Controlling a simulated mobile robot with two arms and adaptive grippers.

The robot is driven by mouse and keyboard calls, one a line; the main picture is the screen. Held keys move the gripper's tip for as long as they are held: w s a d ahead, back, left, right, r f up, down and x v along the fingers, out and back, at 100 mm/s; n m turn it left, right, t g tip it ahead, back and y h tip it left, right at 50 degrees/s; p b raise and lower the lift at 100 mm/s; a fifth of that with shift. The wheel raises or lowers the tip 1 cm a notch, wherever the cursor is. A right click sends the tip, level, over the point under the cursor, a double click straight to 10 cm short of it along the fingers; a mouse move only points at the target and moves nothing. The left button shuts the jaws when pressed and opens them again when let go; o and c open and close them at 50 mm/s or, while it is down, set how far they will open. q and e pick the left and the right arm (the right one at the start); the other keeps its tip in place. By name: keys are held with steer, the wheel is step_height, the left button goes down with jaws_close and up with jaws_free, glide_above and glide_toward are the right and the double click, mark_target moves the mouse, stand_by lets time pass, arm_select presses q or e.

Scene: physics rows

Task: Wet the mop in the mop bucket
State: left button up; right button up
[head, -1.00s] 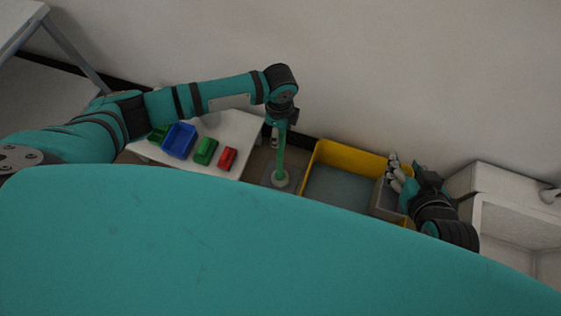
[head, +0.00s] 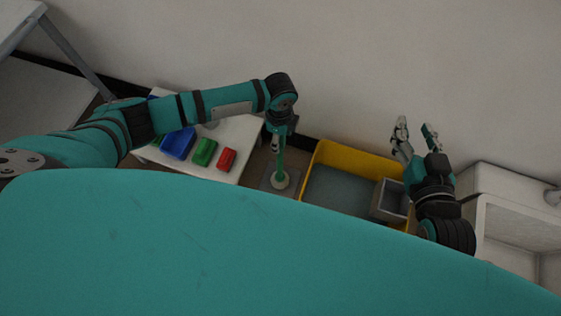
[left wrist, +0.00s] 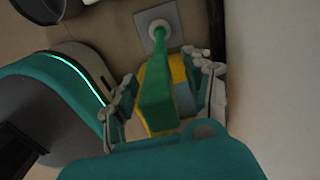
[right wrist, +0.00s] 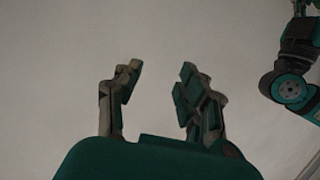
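The mop has a green handle (head: 281,160) and a pale round head (head: 280,180), which rests on a grey square plate. It stands left of the mop bucket (head: 355,157), which is yellow with a blue-grey inside and a grey box-shaped insert (head: 390,200) at its right end. My left gripper (left wrist: 164,78) is open, with the green handle (left wrist: 155,105) between its fingers and a gap visible on the right. The mop head (left wrist: 158,29) shows beyond it. My right gripper (head: 416,130) is open and empty above the bucket's right end, fingers pointing up in the picture.
A white table (head: 232,132) with blue (head: 179,142), green (head: 204,152) and red (head: 227,159) bins stands left of the mop. A white cabinet or basin (head: 510,205) is right of the bucket. The wall runs close behind.

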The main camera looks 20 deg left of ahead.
arm_select(q)
jaws_close()
steer(key=shift+r+p, duration=0.55)
steer(key=shift+p, duration=0.1)
steer(key=shift+r, duration=0.2)
steer(key=shift+r+p, duration=0.25)
steer(key=shift+p, duration=0.3)
steer(key=shift+r+p, duration=1.5)
steer(key=shift+p, duration=0.25)
arm_select(e)
steer(key=s+d+f+g+h, duration=0.1)
steer(key=s+d+f+g, duration=0.1)
steer(key=s+f+g, duration=0.2)
steer(key=s+d+f+g+h, duration=0.2)
steer(key=s+f+g, duration=0.3)
steer(key=s, duration=0.6)
steer(key=shift+s+d+m+g, duration=0.15)
steer(key=shift+d+m+g, duration=0.15)
steer(key=shift+d+g, duration=0.65)
steer(key=shift+a, duration=0.1)
